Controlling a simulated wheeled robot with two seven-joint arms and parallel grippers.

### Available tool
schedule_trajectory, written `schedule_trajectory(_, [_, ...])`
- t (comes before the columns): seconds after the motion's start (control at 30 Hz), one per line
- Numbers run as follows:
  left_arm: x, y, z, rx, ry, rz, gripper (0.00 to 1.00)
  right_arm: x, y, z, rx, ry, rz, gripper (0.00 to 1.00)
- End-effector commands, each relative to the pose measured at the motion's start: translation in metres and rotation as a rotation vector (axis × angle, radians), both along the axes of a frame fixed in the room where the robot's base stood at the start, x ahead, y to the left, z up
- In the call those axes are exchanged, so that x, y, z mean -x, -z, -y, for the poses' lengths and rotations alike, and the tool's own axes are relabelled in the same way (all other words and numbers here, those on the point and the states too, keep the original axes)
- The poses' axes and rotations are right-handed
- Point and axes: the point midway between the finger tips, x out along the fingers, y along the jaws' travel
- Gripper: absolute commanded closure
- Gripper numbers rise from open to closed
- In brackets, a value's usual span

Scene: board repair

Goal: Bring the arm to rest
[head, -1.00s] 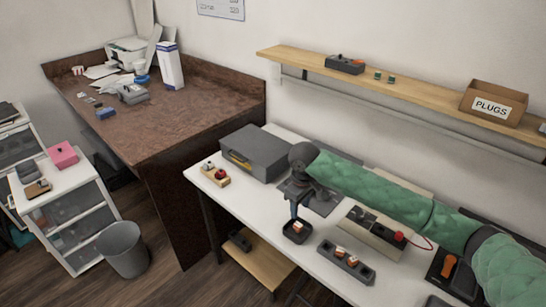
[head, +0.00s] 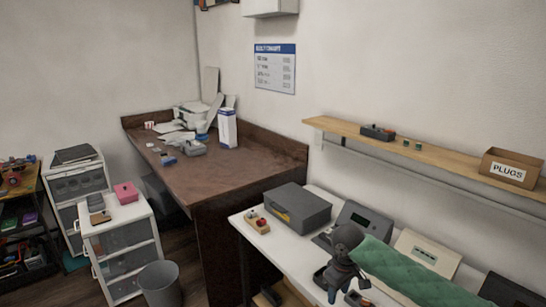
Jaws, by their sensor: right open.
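My right arm, in a green quilted sleeve (head: 400,272), comes in from the lower right over the white bench (head: 258,240). Its dark grey right gripper (head: 333,292) points down near the bench's front part, close to the bottom of the head view. The jaws are small and partly cut by the view, and I see nothing held between them. A small dark tray (head: 320,277) is just beside the gripper, partly hidden by it. My left gripper is not in view.
Behind the gripper stand a grey case (head: 298,209), a device with a display (head: 362,222) and a cream panel (head: 425,254). A wooden block with knobs (head: 257,222) lies at the bench's left end. Above is a shelf (head: 450,153) with a PLUGS box (head: 510,172).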

Motion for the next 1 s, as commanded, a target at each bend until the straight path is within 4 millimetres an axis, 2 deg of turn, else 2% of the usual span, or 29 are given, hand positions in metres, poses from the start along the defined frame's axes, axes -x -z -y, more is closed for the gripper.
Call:
schedule_trajectory(0.1, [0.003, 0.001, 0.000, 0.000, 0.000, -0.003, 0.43, 0.002, 0.009, -0.006, -0.012, 0.001, 0.004, 0.56])
schedule_trajectory(0.33, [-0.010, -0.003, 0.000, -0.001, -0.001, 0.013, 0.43, 0.009, 0.030, -0.020, -0.046, 0.001, 0.017, 0.56])
schedule_trajectory(0.47, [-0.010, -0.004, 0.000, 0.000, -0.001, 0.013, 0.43, 0.015, 0.046, -0.031, -0.072, 0.003, 0.025, 0.56])
schedule_trajectory(0.7, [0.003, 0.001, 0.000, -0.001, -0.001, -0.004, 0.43, 0.036, 0.093, -0.059, -0.141, 0.026, 0.049, 0.56])
schedule_trajectory(1.0, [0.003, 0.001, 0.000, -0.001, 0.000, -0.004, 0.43, 0.074, 0.159, -0.085, -0.222, 0.093, 0.085, 0.56])
